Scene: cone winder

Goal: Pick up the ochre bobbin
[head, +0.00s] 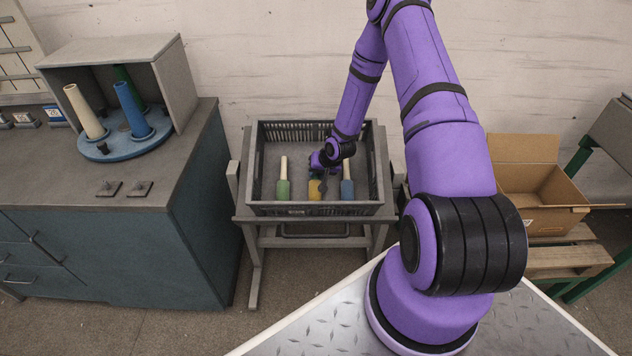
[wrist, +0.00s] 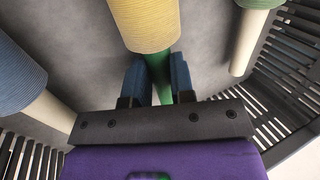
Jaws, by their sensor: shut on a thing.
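The ochre bobbin (head: 315,190) is in the dark slatted crate (head: 316,210), between the green bobbin (head: 283,188) and the blue bobbin (head: 347,188). In the wrist view its ochre yarn (wrist: 145,24) is at the top and its green tube (wrist: 158,78) runs down between my fingers. My gripper (head: 322,178) reaches into the crate from above. It is shut on the green tube, with a blue finger on each side in the wrist view. I cannot tell whether the bobbin touches the crate floor.
In the wrist view the blue bobbin (wrist: 20,75) is close on the left and the green bobbin's cream tube (wrist: 248,42) is on the right. The crate sits on a grey stand (head: 310,243). A bench with a blue peg disc (head: 125,148) is left; an open cardboard box (head: 535,195) is right.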

